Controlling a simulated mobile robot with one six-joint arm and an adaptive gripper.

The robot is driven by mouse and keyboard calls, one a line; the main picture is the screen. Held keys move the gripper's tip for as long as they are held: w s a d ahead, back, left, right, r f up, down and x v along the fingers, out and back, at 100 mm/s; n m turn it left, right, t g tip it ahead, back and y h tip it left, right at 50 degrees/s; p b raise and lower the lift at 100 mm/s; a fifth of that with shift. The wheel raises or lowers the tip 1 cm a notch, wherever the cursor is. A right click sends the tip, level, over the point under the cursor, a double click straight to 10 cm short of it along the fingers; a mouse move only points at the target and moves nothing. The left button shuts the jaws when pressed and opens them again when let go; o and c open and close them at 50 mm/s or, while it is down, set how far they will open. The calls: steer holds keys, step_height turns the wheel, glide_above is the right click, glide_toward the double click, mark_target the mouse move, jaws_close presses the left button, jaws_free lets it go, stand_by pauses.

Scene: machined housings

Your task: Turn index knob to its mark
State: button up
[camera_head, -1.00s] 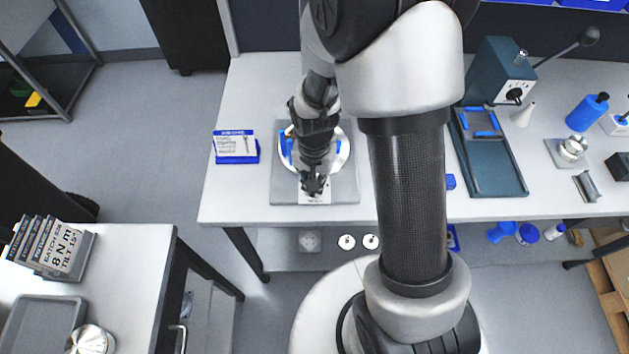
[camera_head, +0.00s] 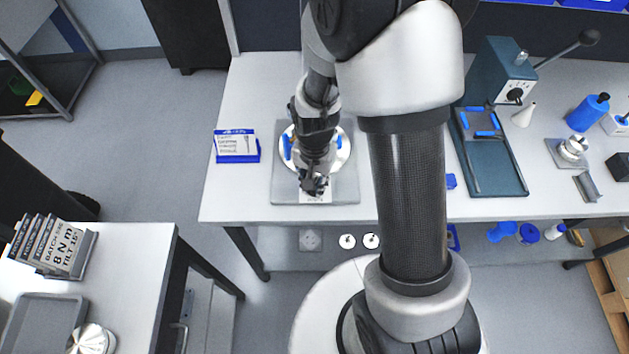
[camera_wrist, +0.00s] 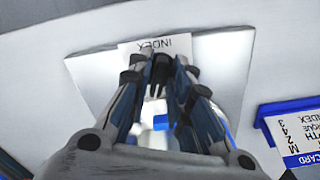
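The INDEX label (camera_wrist: 157,44) is a white plate, upside down in the wrist view, on a grey base plate (camera_wrist: 218,68). My gripper (camera_wrist: 163,66) points at the base plate just in front of this label. Its fingers are drawn close together, and a dark ridged piece, apparently the index knob (camera_wrist: 159,75), fills the gap between the fingertips. The knob's mark is hidden. In the head view my gripper (camera_head: 314,184) is low over the front of the base plate (camera_head: 284,190). A round metal housing (camera_head: 343,152) with blue parts sits behind it, partly covered by my arm.
A blue-edged card holder (camera_head: 237,157) stands left of the base plate; its card (camera_wrist: 297,133) is at the wrist view's right. A dark press (camera_head: 497,72) and blue bottle (camera_head: 587,112) stand on the right. The table's front edge is close to the base plate.

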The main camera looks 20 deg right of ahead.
steer(key=shift+r, duration=0.1)
step_height(320, 180, up, 12)
stand_by(0.5)
stand_by(0.5)
steer(key=s+r+n+t, duration=0.4)
steer(key=s+r+n, duration=0.4)
steer(key=s+r, duration=0.6)
steer(key=shift+s+r+t, duration=0.25)
steer(key=shift+s+t, duration=0.05)
steer(key=shift+s, duration=0.35)
